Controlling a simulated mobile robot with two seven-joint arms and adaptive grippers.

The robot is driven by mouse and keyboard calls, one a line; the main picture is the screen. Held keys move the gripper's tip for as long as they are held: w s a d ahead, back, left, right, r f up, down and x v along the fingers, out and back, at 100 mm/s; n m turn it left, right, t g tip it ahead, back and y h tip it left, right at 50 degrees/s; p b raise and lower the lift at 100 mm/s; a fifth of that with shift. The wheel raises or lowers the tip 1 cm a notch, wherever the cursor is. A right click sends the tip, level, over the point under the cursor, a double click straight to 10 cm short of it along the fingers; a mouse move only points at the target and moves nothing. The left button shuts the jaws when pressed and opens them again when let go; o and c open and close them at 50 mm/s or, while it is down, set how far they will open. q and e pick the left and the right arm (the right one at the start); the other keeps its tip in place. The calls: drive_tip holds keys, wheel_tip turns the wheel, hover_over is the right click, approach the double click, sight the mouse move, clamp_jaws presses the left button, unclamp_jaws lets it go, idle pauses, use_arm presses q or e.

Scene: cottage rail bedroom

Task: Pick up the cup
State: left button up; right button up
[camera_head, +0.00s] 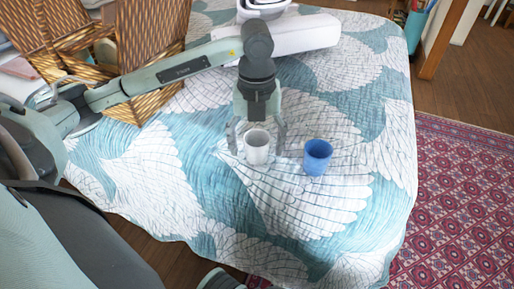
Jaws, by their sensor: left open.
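A white cup (257,148) stands upright on the bed's blue and white quilt (210,195). A blue cup (317,157) stands upright on the quilt just to its right. My left gripper (257,143) is open, pointing down, with one finger on each side of the white cup. I cannot tell whether the fingers touch it. The blue cup is outside the fingers. My right gripper is not clearly in view.
A white pillow-like block (300,35) lies at the back of the bed. A patterned red rug (460,200) covers the floor at right. The quilt's front is clear.

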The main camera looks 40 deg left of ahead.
use_arm(q)
drive_tip(key=shift+f, duration=0.15)
drive_tip(key=c, duration=1.3)
